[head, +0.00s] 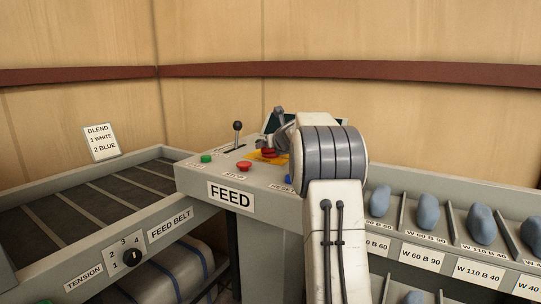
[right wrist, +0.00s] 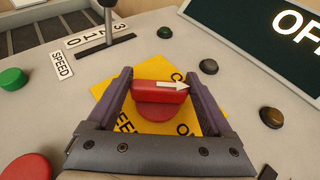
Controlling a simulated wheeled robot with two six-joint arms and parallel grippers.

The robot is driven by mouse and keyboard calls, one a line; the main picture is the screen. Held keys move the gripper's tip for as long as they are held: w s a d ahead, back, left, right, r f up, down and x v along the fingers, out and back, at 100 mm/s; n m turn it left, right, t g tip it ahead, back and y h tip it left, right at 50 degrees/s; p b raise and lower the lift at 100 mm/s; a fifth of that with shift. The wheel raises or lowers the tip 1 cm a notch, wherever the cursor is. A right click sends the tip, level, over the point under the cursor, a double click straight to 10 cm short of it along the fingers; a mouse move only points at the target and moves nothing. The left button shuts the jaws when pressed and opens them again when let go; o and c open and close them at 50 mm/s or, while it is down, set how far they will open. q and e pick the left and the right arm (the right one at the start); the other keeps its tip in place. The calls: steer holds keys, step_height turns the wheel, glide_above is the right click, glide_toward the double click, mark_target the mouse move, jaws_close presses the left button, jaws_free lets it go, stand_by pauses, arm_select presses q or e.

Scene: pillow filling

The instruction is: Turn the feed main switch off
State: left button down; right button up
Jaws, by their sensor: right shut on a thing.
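The feed main switch (right wrist: 158,93) is a red rotary knob with a white arrow, on a yellow plate (right wrist: 107,92) with black lettering partly hidden. In the right wrist view the arrow points right. My right gripper (right wrist: 160,84) is shut on the knob, one finger at each end of it. In the head view the red switch (head: 268,152) shows on top of the FEED console (head: 254,204), and my right arm hides part of the console. My left gripper is in no view.
A speed lever (right wrist: 108,22), a green button (right wrist: 12,79), a red button (right wrist: 27,167) and small dark buttons surround the switch. A dark display (right wrist: 270,45) shows letters beginning "OF", cut off by the frame. Bins with blue bags (head: 428,211) stand at the right.

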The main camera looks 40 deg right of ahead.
steer(key=shift+n+t+y, duration=0.3)
steer(key=shift+n+y, duration=0.1)
steer(key=o, duration=1.1)
steer(key=shift+o, duration=0.2)
steer(key=shift+r, duration=0.1)
steer(key=r+p, duration=0.2)
steer(key=r, duration=0.1)
steer(key=r+p, duration=0.1)
steer(key=r, duration=0.1)
steer(key=shift+s+d, duration=0.2)
steer(key=shift+s, duration=0.05)
steer(key=s+d+r+p, duration=0.1)
steer(key=s+d+r, duration=0.4)
steer(key=s, duration=0.5)
steer(key=shift+r, duration=0.45)
steer(key=shift+c, duration=0.3)
